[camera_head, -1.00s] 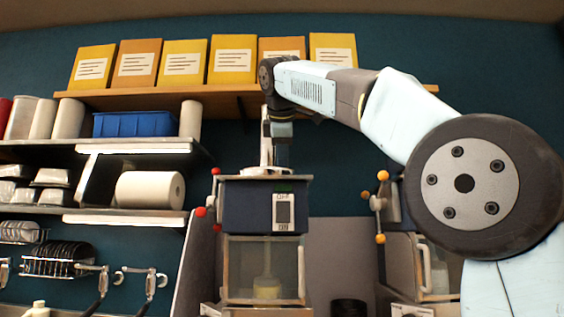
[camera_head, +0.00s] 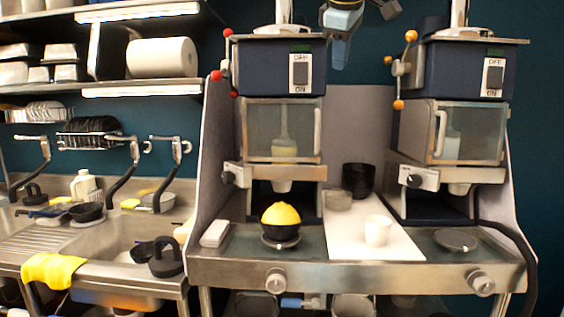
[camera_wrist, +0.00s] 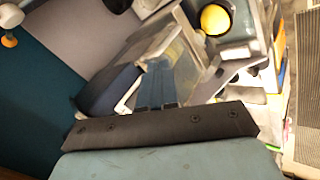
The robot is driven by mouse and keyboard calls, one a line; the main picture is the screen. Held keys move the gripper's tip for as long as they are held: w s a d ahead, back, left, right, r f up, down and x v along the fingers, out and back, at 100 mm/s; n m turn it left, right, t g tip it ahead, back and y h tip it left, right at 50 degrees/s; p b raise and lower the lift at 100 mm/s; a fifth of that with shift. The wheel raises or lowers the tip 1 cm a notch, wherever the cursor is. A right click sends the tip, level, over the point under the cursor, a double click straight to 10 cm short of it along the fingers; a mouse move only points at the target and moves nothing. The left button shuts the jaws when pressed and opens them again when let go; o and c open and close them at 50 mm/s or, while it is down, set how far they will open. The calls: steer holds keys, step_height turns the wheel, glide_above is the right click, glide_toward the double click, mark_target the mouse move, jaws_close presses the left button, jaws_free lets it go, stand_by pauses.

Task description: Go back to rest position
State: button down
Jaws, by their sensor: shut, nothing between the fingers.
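My gripper (camera_head: 340,55) hangs at the top of the head view, between two dark blue dispensing machines. The rest of the arm is mostly cut off by the upper edge. In the wrist view, the grey-blue fingers of my gripper (camera_wrist: 156,88) are together, with nothing held between them. The left machine (camera_head: 275,70) and the right machine (camera_head: 458,70) stand on a steel counter below and beside the gripper.
A dark bowl with a yellow heap (camera_head: 281,222) sits under the left machine; the yellow heap (camera_wrist: 215,19) also shows in the wrist view. A white cup (camera_head: 377,231) stands on a white board. A sink (camera_head: 115,270) and loaded shelves (camera_head: 150,88) are at the left.

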steer(key=s+d+f+m, duration=0.3)
steer(key=s+f, duration=0.4)
steer(key=f, duration=0.4)
steer(key=s+d+f+m+g, duration=0.1)
steer(key=s+d+f+m, duration=0.3)
steer(key=s+f, duration=0.3)
steer(key=s+d+f+m+g+y, duration=0.1)
steer(key=s+d+f+m, duration=0.3)
steer(key=f, duration=1.2)
steer(key=s+m, duration=0.1)
steer(key=s, duration=0.2)
steer(key=shift+f, duration=0.35)
